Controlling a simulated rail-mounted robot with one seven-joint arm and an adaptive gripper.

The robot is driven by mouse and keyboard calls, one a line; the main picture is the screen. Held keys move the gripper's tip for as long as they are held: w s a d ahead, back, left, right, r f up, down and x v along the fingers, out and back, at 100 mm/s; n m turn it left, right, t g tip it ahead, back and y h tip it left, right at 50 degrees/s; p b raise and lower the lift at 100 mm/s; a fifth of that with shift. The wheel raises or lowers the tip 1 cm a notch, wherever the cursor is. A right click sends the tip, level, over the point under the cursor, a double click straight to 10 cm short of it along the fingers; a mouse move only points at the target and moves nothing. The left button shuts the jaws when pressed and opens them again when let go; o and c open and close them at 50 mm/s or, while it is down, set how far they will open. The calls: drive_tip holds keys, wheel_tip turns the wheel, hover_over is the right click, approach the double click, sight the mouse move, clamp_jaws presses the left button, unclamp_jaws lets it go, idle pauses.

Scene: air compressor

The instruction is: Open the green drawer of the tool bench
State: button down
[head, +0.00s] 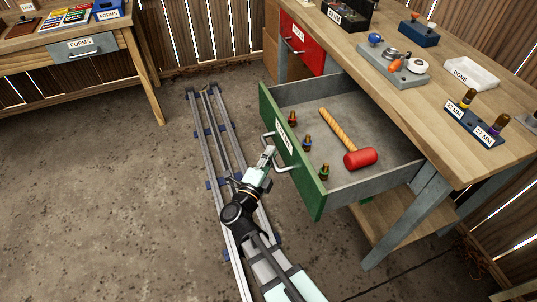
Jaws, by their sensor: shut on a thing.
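The green drawer (312,194) of the tool bench (440,100) is pulled well out in the head view, its grey inside showing. It has a white label on its front and a grey bar handle (283,168). My gripper (268,157) is at the outer side of the drawer front, shut on the handle. The exact finger contact is small in the picture.
A red drawer (302,44) beside it is shut. The bench top carries a grey fixture (392,66), a white DONE tray (470,73) and labelled holders (474,127). A floor rail (208,150) runs left of the drawer.

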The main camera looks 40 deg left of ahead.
drive_tip(key=c, duration=1.1)
unclamp_jaws()
drive_tip(key=v, duration=1.2)
drive_tip(key=shift+a+f, duration=0.1)
drive_tip(key=shift+a, duration=0.05)
